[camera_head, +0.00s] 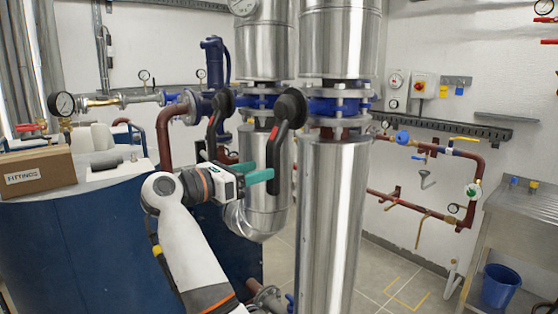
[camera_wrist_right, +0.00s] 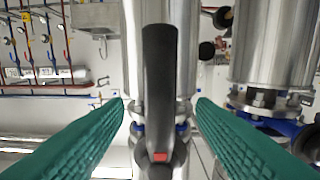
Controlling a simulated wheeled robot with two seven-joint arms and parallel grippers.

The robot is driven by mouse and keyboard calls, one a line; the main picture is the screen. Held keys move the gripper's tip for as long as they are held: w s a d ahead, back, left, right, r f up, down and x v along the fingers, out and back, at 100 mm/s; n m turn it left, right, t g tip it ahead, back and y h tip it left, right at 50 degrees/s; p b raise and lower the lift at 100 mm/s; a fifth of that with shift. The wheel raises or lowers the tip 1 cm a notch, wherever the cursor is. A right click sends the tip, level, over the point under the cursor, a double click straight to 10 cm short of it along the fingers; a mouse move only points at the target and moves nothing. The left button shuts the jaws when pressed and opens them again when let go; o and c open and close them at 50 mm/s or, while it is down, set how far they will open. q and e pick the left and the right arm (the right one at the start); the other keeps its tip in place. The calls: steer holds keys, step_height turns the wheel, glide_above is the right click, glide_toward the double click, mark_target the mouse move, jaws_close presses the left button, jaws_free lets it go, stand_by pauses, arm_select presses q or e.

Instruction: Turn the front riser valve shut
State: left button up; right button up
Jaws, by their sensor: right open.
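The front riser valve (camera_head: 323,106) is blue, set between flanges on the nearer silver riser pipe. Its black lever (camera_head: 280,150) with a red mark hangs down from a round black hub, nearly vertical. My right gripper (camera_head: 262,172) is open beside the lower part of this lever. In the right wrist view the lever (camera_wrist_right: 160,80) stands between the green fingers of my gripper (camera_wrist_right: 160,103), with a visible gap on both sides. Whether the fingers reach fully around it in depth is hard to tell. My left gripper is not in view.
A second riser (camera_head: 259,152) behind has a similar black lever (camera_head: 213,130). A blue tank (camera_head: 75,240) with a cardboard box (camera_head: 38,170) on it stands at the left. A sink bench (camera_head: 520,215) and blue bucket (camera_head: 500,286) are at the right. Floor between is clear.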

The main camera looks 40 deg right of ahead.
mark_target(280, 165)
steer(key=d, duration=0.2)
steer(key=d+p, duration=0.1)
steer(key=d, duration=0.1)
steer(key=d+p, duration=0.1)
steer(key=d, duration=0.2)
steer(key=shift+w+d, duration=0.1)
steer(key=shift+w, duration=0.2)
jaws_close()
